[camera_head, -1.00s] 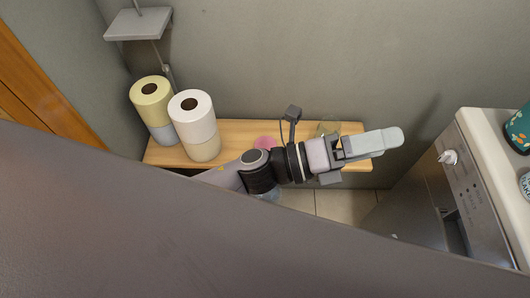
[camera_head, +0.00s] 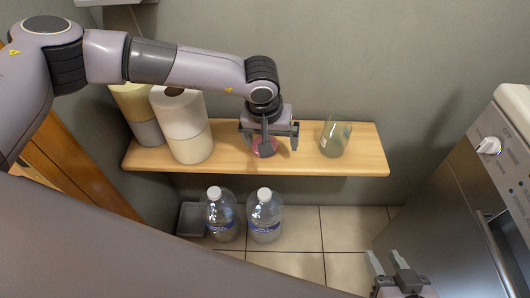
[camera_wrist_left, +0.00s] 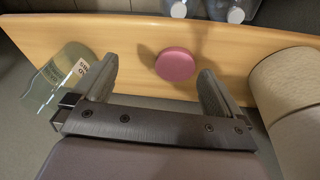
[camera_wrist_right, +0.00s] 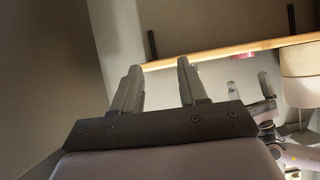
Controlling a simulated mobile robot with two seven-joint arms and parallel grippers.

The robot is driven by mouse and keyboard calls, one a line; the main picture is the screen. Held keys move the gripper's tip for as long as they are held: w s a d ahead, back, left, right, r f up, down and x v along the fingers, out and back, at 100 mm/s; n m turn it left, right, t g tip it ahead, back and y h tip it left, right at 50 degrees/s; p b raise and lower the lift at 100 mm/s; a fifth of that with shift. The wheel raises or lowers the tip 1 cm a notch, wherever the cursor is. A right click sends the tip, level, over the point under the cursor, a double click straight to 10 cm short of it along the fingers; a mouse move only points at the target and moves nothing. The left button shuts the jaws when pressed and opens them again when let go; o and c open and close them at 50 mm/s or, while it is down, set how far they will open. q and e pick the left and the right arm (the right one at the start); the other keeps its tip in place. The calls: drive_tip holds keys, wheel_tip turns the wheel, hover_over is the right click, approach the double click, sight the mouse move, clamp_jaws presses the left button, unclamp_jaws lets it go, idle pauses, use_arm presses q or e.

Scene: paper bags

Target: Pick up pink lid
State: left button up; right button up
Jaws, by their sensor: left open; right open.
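The pink lid (camera_head: 264,148) is a small round disc lying on the wooden shelf. In the left wrist view the pink lid (camera_wrist_left: 175,65) shows whole, between and beyond my left fingers. My left gripper (camera_head: 268,148) is open and empty above the shelf, over the lid, and hides part of it in the head view. In the left wrist view my left gripper (camera_wrist_left: 155,85) has its fingers wide apart. My right gripper (camera_head: 388,262) is open and empty, low in front of the oven-like appliance. In the right wrist view my right gripper (camera_wrist_right: 160,85) shows nothing between its fingers.
The wooden shelf (camera_head: 245,165) also holds a clear glass jar (camera_head: 335,137) right of the lid and stacked paper rolls (camera_head: 182,125) at left. Two water bottles (camera_head: 264,218) and a grey bin (camera_head: 190,220) stand on the floor below. The steel appliance (camera_head: 450,215) is at right.

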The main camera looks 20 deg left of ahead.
sight(254, 147)
use_arm(q)
drive_tip(key=shift+w+a+t+y, duration=0.3)
drive_tip(key=shift+w+a+y, duration=0.1)
drive_tip(key=shift+w+a, duration=0.6)
drive_tip(key=x, duration=0.2)
drive_tip(key=b+x, duration=0.1)
drive_tip(key=x, duration=0.1)
drive_tip(key=b+x, duration=0.1)
drive_tip(key=x, duration=0.1)
drive_tip(key=shift+a+f, duration=0.2)
drive_tip(key=shift+a, duration=0.2)
drive_tip(key=c, duration=1.1)
